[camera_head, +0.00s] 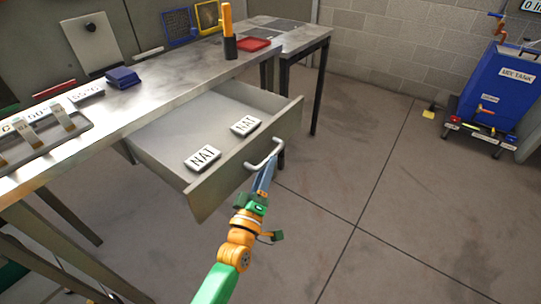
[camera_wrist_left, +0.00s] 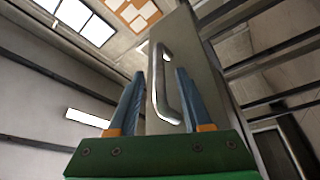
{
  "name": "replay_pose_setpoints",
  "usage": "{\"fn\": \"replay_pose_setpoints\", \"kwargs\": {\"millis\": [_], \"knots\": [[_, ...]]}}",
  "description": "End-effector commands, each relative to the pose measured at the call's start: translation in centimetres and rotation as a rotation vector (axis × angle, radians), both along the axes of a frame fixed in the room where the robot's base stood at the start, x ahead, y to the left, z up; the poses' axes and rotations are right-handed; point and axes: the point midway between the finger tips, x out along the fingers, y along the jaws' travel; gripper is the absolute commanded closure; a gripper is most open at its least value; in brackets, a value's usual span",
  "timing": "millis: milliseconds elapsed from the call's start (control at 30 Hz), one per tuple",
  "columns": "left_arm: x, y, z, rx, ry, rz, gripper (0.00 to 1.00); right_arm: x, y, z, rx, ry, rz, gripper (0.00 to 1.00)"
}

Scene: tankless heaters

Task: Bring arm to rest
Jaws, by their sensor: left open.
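A grey drawer (camera_head: 240,160) stands pulled out from under the metal workbench. Its curved silver handle (camera_head: 277,152) is on the front panel. Two pale tags marked NAT, a front tag (camera_head: 202,158) and a rear tag (camera_head: 245,125), lie inside the drawer. My left gripper (camera_head: 266,172) has its blue fingers at the handle. In the left wrist view, the fingers (camera_wrist_left: 160,76) are apart, with the handle (camera_wrist_left: 163,85) showing between them. Whether either finger touches it I cannot tell. My right gripper is not in view.
The workbench (camera_head: 115,105) holds a blue block (camera_head: 123,77), a black cup (camera_head: 230,47) with an orange-handled tool, and a red tray (camera_head: 253,44). A blue tank (camera_head: 497,88) on a wheeled base stands at right. The floor (camera_head: 400,200) between is clear.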

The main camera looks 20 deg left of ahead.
Motion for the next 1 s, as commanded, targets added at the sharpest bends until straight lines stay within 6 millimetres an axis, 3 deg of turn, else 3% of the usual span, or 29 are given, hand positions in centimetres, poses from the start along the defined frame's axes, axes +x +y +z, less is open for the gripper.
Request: {"fn": "replay_pose_setpoints", "kwargs": {"millis": [100, 200, 567, 667, 767, 833, 900, 1000], "knots": [[-1.9, 0.1, -0.4, 0.000, 0.002, 0.000, 0.50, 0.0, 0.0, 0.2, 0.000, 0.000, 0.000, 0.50], [-2.6, 0.1, -0.5, -0.001, 0.000, 0.000, 0.50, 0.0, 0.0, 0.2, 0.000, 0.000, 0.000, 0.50], [-2.6, 0.1, -0.5, 0.000, 0.000, 0.000, 0.50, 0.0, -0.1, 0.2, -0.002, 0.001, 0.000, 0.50], [-2.7, -0.1, -1.9, 0.028, 0.037, -0.004, 0.50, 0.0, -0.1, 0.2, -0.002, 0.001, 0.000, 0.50], [-3.6, -0.8, -8.0, 0.154, 0.204, -0.035, 0.50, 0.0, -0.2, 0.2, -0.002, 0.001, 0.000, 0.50], [-5.7, -1.3, -14.8, 0.301, 0.389, -0.085, 0.50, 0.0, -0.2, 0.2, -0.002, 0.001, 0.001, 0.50], [-9.2, -1.3, -21.6, 0.458, 0.580, -0.155, 0.50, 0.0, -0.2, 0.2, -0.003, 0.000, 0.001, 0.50], [-15.6, -0.7, -29.5, 0.657, 0.822, -0.279, 0.50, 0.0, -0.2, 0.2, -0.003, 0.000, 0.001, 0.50]]}}
